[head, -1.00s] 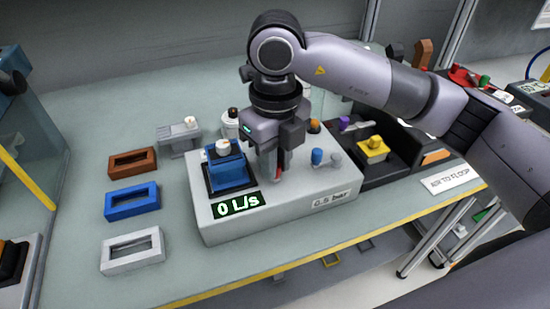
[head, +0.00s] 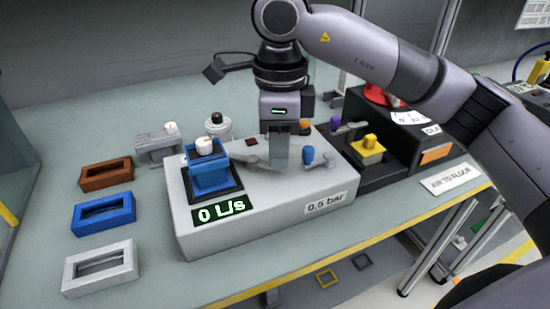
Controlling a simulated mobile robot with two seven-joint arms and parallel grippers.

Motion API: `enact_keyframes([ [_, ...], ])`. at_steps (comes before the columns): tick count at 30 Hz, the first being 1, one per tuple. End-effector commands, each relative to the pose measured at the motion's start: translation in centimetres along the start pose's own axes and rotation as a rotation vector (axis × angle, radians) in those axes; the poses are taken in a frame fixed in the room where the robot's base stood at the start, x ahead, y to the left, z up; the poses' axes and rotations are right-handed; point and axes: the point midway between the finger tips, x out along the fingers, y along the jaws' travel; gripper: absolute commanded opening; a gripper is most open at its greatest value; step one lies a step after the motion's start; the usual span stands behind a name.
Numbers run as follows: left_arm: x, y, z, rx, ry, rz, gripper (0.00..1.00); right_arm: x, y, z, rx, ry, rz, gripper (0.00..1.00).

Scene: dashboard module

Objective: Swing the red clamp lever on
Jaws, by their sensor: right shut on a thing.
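The grey dashboard module (head: 285,217) stands on the bench with a blue block (head: 209,172) seated at its left end. My right gripper (head: 280,163) points down at the middle of the module's top, between a round grey post (head: 250,162) and a blue knob (head: 308,154). Its fingers are shut, low over the top. The red clamp lever is hidden now behind or between these fingers; red showed there a second ago. How far the lever is swung cannot be seen. My left gripper is out of view.
The module's display (head: 221,211) reads 0 L/s and its label (head: 326,203) reads 0.5 bar. Brown (head: 106,175), blue (head: 104,212) and white (head: 100,268) frames lie at left. A black unit with a yellow block (head: 369,145) stands close at right.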

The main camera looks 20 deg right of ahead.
Motion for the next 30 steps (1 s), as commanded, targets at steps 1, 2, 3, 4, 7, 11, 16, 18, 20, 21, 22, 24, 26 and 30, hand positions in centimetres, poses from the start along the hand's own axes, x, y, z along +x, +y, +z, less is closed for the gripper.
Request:
enact_keyframes([
  [1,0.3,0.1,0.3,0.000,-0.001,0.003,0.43,0.1,-0.3,-0.1,-0.043,-0.002,-0.002,0.00],
  [2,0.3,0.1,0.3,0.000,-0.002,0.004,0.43,0.1,-0.4,-0.1,-0.072,-0.002,-0.002,0.00],
  [3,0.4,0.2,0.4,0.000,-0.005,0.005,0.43,0.1,-0.6,-0.1,-0.109,-0.002,-0.001,0.00],
  [4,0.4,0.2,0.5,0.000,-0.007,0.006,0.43,0.1,-0.7,-0.2,-0.138,-0.002,-0.001,0.00],
  [7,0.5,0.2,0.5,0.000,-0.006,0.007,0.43,0.0,-1.1,-0.2,-0.233,-0.002,-0.002,0.00],
  [11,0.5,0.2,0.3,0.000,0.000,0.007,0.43,-0.1,-1.7,-0.2,-0.354,-0.002,-0.002,0.00],
  [16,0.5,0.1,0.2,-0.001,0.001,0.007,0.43,-0.1,-2.3,-0.1,-0.497,-0.001,-0.001,0.00],
  [18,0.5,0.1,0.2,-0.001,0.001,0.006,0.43,-0.1,-2.6,-0.1,-0.549,-0.001,-0.002,0.00],
  [20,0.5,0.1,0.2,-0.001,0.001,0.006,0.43,-0.1,-2.7,-0.1,-0.588,-0.001,-0.002,0.00],
  [21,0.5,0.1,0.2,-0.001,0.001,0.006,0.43,-0.1,-2.9,0.0,-0.612,-0.001,-0.002,0.00],
  [22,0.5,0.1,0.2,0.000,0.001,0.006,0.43,-0.1,-2.9,0.0,-0.630,-0.001,-0.002,0.00],
  [24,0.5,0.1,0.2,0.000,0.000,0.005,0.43,-0.2,-3.1,0.1,-0.665,-0.001,-0.003,0.00],
  [26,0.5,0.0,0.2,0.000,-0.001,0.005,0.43,-0.2,-3.2,0.1,-0.691,-0.001,-0.003,0.00],
  [30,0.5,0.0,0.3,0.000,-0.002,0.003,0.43,-0.1,-3.4,0.2,-0.733,-0.001,-0.003,0.00],
])
